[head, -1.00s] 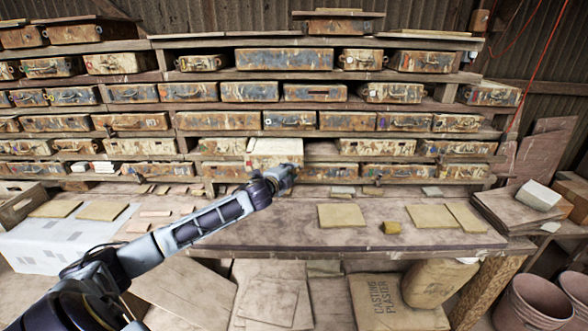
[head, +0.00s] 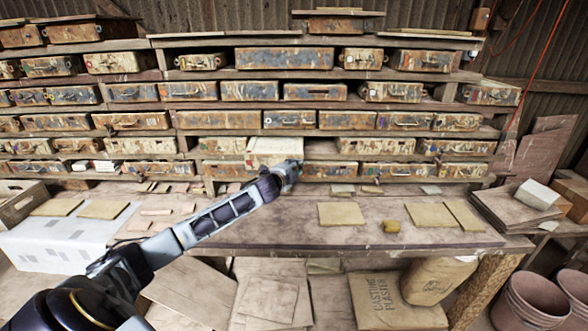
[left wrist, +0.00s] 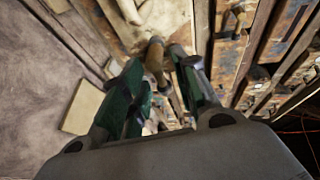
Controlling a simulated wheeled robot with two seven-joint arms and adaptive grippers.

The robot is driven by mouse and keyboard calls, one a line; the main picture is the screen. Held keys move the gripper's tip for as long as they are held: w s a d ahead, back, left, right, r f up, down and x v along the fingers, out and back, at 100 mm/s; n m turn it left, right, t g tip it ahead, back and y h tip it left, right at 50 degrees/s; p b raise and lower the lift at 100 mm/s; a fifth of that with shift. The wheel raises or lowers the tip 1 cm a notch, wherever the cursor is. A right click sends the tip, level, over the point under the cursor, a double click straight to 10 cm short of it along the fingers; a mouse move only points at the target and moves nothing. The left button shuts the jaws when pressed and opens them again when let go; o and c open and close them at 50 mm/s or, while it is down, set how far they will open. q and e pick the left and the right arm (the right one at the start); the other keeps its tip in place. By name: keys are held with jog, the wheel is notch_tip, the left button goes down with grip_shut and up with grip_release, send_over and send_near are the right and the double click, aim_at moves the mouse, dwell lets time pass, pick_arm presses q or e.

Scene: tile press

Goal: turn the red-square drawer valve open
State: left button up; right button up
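My left gripper (head: 288,174) is at the rack's lower middle, in front of the drawer row just above the bench. In the left wrist view its two green-sided fingers (left wrist: 156,68) stand apart. A brown, brass-like tap or valve part (left wrist: 155,52) shows between and just beyond the fingertips. The right finger looks close to it; I cannot tell whether either finger touches it. A pale drawer front (left wrist: 115,22) lies behind it. The gripper hides this spot in the head view. I cannot make out a red square mark there. My right gripper is not in view.
Worn drawers (head: 284,60) fill the shelves. Buckets (head: 530,300) stand at the lower right.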

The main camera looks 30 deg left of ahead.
pick_arm(q)
grip_shut()
